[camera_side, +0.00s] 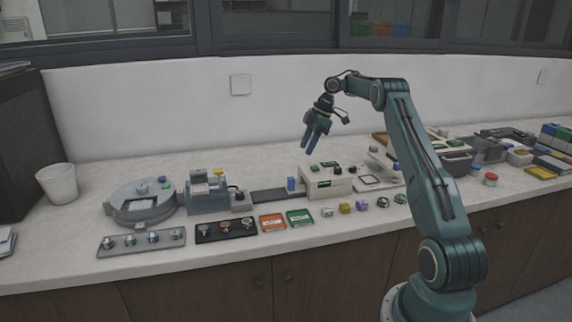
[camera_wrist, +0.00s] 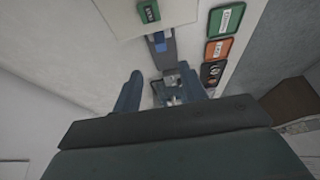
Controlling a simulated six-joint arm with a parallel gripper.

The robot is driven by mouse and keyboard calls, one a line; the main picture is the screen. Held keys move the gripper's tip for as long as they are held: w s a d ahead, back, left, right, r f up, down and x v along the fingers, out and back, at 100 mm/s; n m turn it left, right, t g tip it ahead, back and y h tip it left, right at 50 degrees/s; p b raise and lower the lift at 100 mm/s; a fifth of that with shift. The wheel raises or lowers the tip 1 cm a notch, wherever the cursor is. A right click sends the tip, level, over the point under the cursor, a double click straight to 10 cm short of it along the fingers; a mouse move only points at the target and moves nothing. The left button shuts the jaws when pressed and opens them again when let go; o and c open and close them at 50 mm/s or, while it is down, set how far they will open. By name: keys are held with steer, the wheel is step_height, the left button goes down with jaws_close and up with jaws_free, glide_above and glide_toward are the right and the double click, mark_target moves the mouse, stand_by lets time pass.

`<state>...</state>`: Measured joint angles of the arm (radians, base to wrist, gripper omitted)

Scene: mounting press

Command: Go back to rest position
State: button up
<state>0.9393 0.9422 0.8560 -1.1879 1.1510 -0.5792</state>
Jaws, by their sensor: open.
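My gripper (camera_side: 309,146) hangs in the air above the bench, over the white press unit (camera_side: 327,181), with its fingers pointing down and slightly left. The fingers are apart and nothing is between them. In the wrist view my gripper (camera_wrist: 168,92) shows two blue fingers spread apart, with the grey machine beyond and below them. The grey machine (camera_side: 208,195) stands left of the press unit in the side view.
A round grey device (camera_side: 140,204) and a white cup (camera_side: 58,184) stand at the left. Orange (camera_side: 272,222) and green (camera_side: 299,217) trays lie near the front edge, beside a dark knob panel (camera_side: 226,230). Several small parts line the front right. The air around my gripper is clear.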

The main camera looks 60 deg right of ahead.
steer(key=shift+r, duration=0.1)
stand_by(0.3)
steer(key=w+a+r+m, duration=0.2)
steer(key=w+a+r, duration=0.1)
steer(key=a+r, duration=0.85)
steer(key=s+a+r+m+t+h, duration=0.1)
steer(key=s+a+r, duration=0.2)
steer(key=a, duration=0.5)
steer(key=s+a+r+m, duration=0.1)
steer(key=s+a+r, duration=0.15)
steer(key=a, duration=0.55)
steer(key=s+a+m+h, duration=0.1)
steer(key=s+a+m, duration=0.2)
steer(key=s+a, duration=0.75)
steer(key=s+f+m, duration=0.1)
steer(key=s+f, duration=0.2)
steer(key=s, duration=0.4)
steer(key=s+f+m+t+h, duration=0.1)
steer(key=s+f, duration=0.2)
steer(key=s, duration=0.4)
steer(key=shift+a, duration=0.4)
steer(key=shift+w, duration=0.1)
